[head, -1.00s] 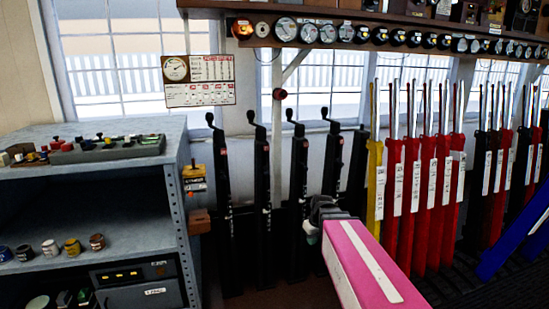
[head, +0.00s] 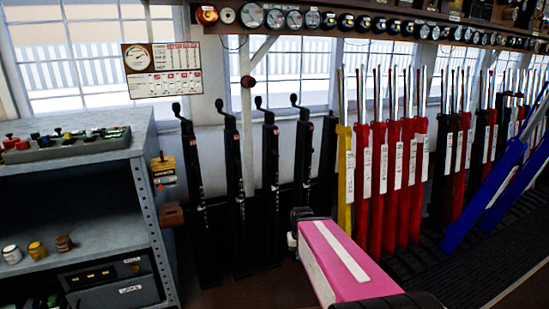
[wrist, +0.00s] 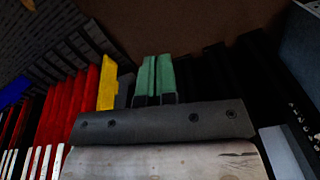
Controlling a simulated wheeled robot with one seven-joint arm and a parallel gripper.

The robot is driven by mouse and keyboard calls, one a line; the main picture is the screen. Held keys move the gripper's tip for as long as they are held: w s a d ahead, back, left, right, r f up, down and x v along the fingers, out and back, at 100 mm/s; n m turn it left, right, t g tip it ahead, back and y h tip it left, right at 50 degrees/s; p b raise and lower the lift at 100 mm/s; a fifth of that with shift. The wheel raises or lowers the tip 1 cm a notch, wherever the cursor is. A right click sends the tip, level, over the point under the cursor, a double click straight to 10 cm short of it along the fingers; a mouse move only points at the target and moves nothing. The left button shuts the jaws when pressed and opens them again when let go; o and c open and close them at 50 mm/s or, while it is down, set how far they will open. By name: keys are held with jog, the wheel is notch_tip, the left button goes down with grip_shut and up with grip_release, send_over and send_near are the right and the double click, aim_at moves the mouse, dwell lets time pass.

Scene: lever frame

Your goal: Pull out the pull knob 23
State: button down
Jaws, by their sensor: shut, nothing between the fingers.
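A round dark red knob (head: 248,81) sits on the pale upright post by the window in the head view. No number is readable on it, so I cannot tell if it is pull knob 23. My gripper shows in the wrist view as two green fingers (wrist: 155,62) side by side, shut and empty, above dark floor. In the head view its fingers are hidden behind my pink arm link, low in front of the black levers and apart from the red knob. The knob does not show in the wrist view.
Several black levers (head: 232,160) with crank handles stand in a row. A yellow lever (head: 345,185), red levers (head: 377,190) and tilted blue levers (head: 487,195) stand to the right. A grey shelf unit (head: 150,215) is on the left. Gauges line the shelf above.

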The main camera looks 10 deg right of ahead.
dwell(0.4)
jog(key=c, duration=1.4)
grip_release()
jog(key=shift+c, duration=0.2)
jog(key=o, duration=0.6)
jog(key=w, duration=0.1)
jog(key=w+d+t, duration=0.1)
jog(key=shift+w+r+h, duration=0.1)
jog(key=shift+w+h, duration=0.2)
jog(key=shift+w, duration=0.05)
jog(key=w+d+r+t+h, duration=0.1)
jog(key=w+d+r+t, duration=0.15)
jog(key=w, duration=0.45)
jog(key=n+t+y, duration=0.6)
jog(key=t, duration=0.8)
send_near(277, 157)
jog(key=w, duration=0.2)
jog(key=shift+y, duration=0.3)
jog(key=x, duration=1.1)
jog(key=shift+f, duration=0.25)
